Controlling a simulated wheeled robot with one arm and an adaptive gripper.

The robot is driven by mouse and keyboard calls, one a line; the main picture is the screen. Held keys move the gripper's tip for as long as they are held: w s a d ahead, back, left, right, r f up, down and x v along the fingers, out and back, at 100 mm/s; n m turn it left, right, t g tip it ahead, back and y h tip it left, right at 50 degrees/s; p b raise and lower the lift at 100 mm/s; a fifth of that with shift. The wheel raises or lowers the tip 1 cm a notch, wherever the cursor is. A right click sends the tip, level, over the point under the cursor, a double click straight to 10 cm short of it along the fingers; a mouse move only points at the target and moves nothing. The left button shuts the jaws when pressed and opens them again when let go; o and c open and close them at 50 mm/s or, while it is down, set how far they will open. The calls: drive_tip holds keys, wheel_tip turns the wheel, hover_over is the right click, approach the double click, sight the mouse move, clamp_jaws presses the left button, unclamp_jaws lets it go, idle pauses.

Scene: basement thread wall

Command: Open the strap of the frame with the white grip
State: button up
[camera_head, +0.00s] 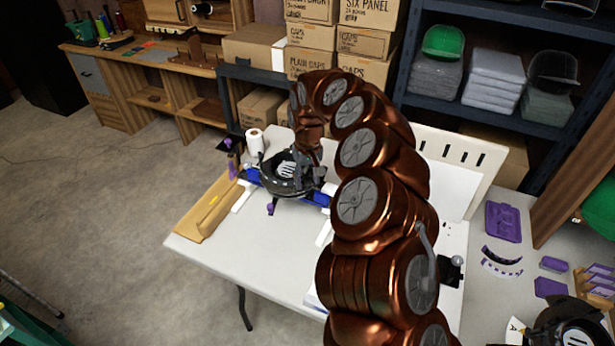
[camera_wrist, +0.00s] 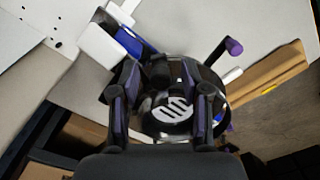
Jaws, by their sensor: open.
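A black round cap frame (camera_head: 283,178) with a white striped mark sits on a blue-and-white holder on the white table. In the wrist view the frame (camera_wrist: 172,112) lies directly under my gripper (camera_wrist: 160,100). The two fingers are apart, on either side of the white mark, and nothing shows held between them. A white block (camera_wrist: 104,46) beside a blue part is at the frame's upper left; I cannot tell if it is the white grip. A purple-tipped lever (camera_wrist: 233,47) sticks out at the upper right. The strap is not clearly visible behind the fingers.
A second black frame (camera_head: 573,335) is partly in view at the lower right. A tan board (camera_head: 207,208) lies along the table's left edge. A white roll (camera_head: 254,143) stands behind it. Purple parts (camera_head: 503,222) lie at the right. The table front (camera_head: 262,250) is bare.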

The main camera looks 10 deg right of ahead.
drive_tip(key=shift+c, duration=0.4)
clamp_jaws()
